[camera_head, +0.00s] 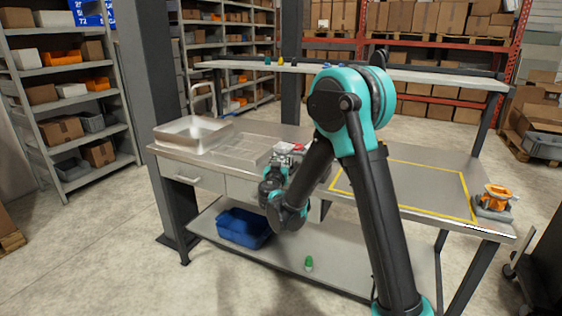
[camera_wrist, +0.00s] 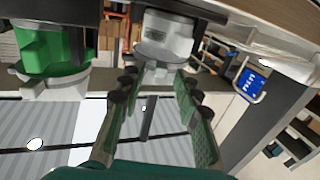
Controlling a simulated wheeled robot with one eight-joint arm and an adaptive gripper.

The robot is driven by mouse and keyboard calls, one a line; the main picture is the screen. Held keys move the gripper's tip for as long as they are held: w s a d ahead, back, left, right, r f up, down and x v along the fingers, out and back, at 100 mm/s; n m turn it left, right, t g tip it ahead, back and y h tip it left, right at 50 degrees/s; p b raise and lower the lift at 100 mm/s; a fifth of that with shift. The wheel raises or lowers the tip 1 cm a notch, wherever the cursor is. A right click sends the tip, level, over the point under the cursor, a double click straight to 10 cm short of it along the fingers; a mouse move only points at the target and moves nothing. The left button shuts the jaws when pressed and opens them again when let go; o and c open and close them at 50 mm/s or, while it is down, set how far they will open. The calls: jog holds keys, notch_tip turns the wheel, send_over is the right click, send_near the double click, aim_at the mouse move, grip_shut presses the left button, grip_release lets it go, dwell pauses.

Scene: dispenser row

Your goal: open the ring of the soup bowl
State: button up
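No soup bowl can be named for certain. In the wrist view a pale grey rounded holder (camera_wrist: 168,38) with a stepped lower part is just beyond the fingertips; I cannot tell whether it is the soup bowl or its ring. My gripper (camera_wrist: 167,75) has its two fingers apart, with nothing clearly held between them. Whether the fingertips touch the grey holder is unclear. A green holder (camera_wrist: 52,58) of similar shape is to its left. In the head view my gripper (camera_head: 284,157) is over the bench's front part, partly hidden by my arm, near a small red-and-white item (camera_head: 299,147).
The steel bench (camera_head: 400,169) carries a sink (camera_head: 192,134) and a yellow-outlined area. An orange device (camera_head: 497,197) stands at its right end. A raised shelf (camera_head: 440,76) runs behind. A blue bin (camera_head: 243,228) and a small green item (camera_head: 309,263) are on the lower shelf.

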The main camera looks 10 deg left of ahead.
jog(key=shift+w, duration=0.1)
grip_shut()
jog(key=shift+d, duration=0.15)
jog(key=shift+d+n+y, duration=0.4)
jog(key=shift+n+y, duration=0.15)
jog(key=shift+y, duration=0.3)
jog(key=shift+d+n+y, duration=0.4)
jog(key=shift+n+y, duration=0.15)
jog(key=shift+y, duration=0.3)
jog(key=shift+w+d+n+g+y, duration=0.2)
jog(key=shift+d+n+g+y, duration=0.25)
jog(key=shift+n+y, duration=0.55)
jog(key=shift+w+d+n+g+y, duration=0.15)
jog(key=shift+d+n+g+y, duration=0.35)
jog(key=shift+y, duration=0.9)
jog(key=shift+w+d+n+y, duration=0.1)
jog(key=shift+d+n+y, duration=0.05)
jog(key=shift+n+y, duration=0.4)
grip_release()
